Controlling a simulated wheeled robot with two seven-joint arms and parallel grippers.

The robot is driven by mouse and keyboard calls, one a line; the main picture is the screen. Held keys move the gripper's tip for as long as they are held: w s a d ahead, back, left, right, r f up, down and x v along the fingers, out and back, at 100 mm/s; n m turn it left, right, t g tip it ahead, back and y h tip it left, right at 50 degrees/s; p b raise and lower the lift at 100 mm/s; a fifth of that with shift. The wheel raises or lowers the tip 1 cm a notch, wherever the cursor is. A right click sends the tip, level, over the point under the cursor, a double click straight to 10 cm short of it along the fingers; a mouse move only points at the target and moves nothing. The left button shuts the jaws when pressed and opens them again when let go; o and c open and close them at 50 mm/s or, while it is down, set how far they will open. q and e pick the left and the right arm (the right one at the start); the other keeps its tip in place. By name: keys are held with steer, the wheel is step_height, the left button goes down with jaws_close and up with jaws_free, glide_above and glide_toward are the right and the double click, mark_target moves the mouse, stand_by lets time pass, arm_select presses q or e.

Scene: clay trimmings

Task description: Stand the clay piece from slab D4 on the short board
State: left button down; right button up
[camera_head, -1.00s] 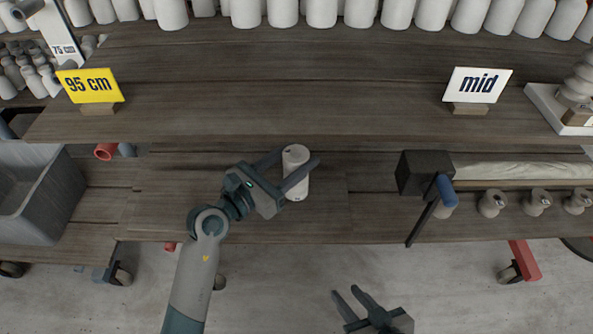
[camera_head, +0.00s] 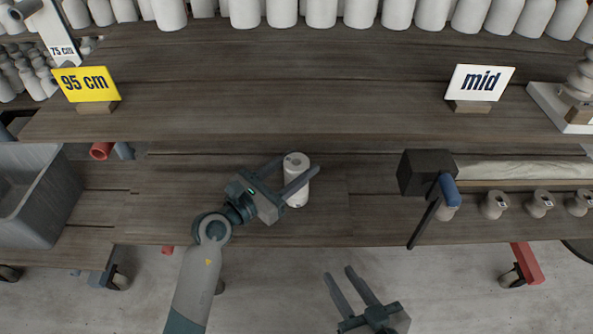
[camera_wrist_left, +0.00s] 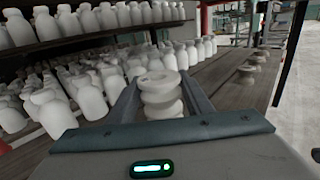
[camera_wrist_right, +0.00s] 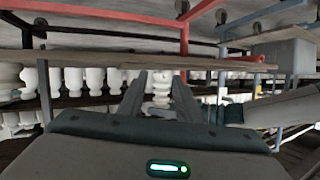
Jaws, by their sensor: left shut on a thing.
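A pale clay piece (camera_head: 296,184) with a small hole in its top stands roughly upright between the fingers of my left gripper (camera_head: 280,181). The left gripper is shut on it, over the lower wooden board (camera_head: 175,195). I cannot tell if its base touches the board. In the left wrist view the piece (camera_wrist_left: 161,95) shows stacked rounded bulges between the fingers. My right gripper (camera_head: 340,282) is open and empty, in front of the board over the floor. No D4 label is readable.
The upper board (camera_head: 290,105) carries a yellow "95 cm" sign (camera_head: 85,84) and a white "mid" sign (camera_head: 480,81). A dark block (camera_head: 426,172) with a blue handle stands right, near several small clay pieces. A grey bin (camera_head: 35,195) is left. Board beside the held piece is clear.

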arm_select(q)
steer(key=shift+f, duration=0.5)
arm_select(e)
steer(key=shift+w+a+r+t, duration=0.15)
steer(key=shift+r+t, duration=0.05)
steer(key=shift+r, duration=0.2)
steer(key=shift+w+a+r+t, duration=0.1)
steer(key=shift+r+t, duration=0.1)
steer(key=shift+r, duration=0.2)
arm_select(q)
steer(key=shift+f, duration=0.1)
arm_select(e)
steer(key=shift+r, duration=0.1)
arm_select(q)
steer(key=c, duration=0.9)
jaws_free()
steer(key=shift+s+a, duration=0.4)
steer(key=v, duration=1.1)
arm_select(e)
steer(key=shift+s+d+f+g, duration=0.1)
steer(key=shift+d+f+g, duration=0.05)
steer(key=shift+f, duration=0.25)
steer(key=shift+s+d+f+g, duration=0.1)
steer(key=shift+f+g, duration=0.05)
steer(key=shift+f, duration=0.25)
arm_select(q)
steer(key=shift+d, duration=0.1)
